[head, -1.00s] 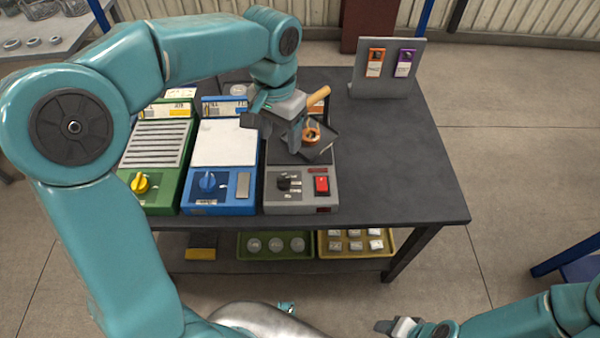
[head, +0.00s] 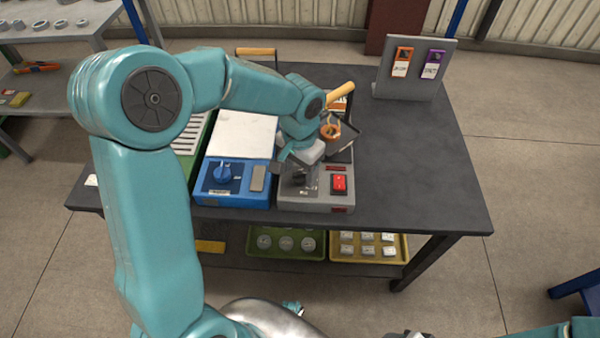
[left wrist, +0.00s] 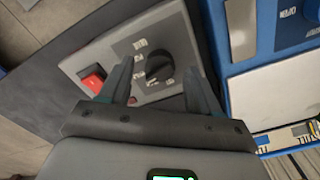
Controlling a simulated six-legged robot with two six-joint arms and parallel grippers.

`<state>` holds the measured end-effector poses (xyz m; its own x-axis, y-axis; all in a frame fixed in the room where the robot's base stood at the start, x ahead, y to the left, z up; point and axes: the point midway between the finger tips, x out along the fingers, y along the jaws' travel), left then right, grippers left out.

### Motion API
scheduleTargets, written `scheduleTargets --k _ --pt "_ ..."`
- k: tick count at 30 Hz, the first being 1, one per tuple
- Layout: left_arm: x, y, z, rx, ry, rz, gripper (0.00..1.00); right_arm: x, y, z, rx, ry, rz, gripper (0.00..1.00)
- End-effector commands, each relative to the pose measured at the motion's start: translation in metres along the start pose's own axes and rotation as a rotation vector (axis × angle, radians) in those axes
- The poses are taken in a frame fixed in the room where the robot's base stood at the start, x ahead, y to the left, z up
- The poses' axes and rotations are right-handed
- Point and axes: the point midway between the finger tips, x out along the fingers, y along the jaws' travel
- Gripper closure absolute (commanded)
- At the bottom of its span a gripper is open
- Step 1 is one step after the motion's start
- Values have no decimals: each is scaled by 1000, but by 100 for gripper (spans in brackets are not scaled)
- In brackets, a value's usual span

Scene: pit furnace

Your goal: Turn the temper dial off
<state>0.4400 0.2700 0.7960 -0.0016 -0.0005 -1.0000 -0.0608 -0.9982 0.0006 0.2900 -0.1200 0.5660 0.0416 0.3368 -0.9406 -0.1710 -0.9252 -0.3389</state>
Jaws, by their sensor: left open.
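A grey control unit (head: 318,205) stands at the right of a row of units on the dark table. It carries a black dial (left wrist: 159,68) with small printed labels beside it and a red switch (head: 339,184). I cannot read which unit is marked temper. My left gripper (head: 299,188) is over the black dial, fingers pointing down. In the left wrist view, its open fingers (left wrist: 157,84) show on either side of the dial, apart from it. My left gripper mostly hides the dial in the head view. Only a sliver of my right gripper (head: 412,334) shows at the bottom edge.
A blue unit (head: 232,193) with a blue dial (head: 222,173) stands close on the left. Behind the grey dial are a dark tilted pan (head: 345,140) and a wooden handle (head: 341,92).

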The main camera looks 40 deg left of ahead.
Motion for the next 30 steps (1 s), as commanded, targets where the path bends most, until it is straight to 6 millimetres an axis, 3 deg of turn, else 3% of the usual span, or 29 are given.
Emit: scheduleTargets --k 4,12,17,18,30 --pt "10 0 -1 1 1 0 37 2 1 0 0 0 0 47" --pt "11 0 -1 1 1 0 37 2 0 0 0 0 0 47" --pt "10 0 -1 1 1 0 90 2 0 0 0 0 0 47" --pt "10 0 -1 1 1 0 94 2 0 0 0 0 0 47" --pt "11 0 -1 -72 3 0 94 6 2 0 0 0 0 47"
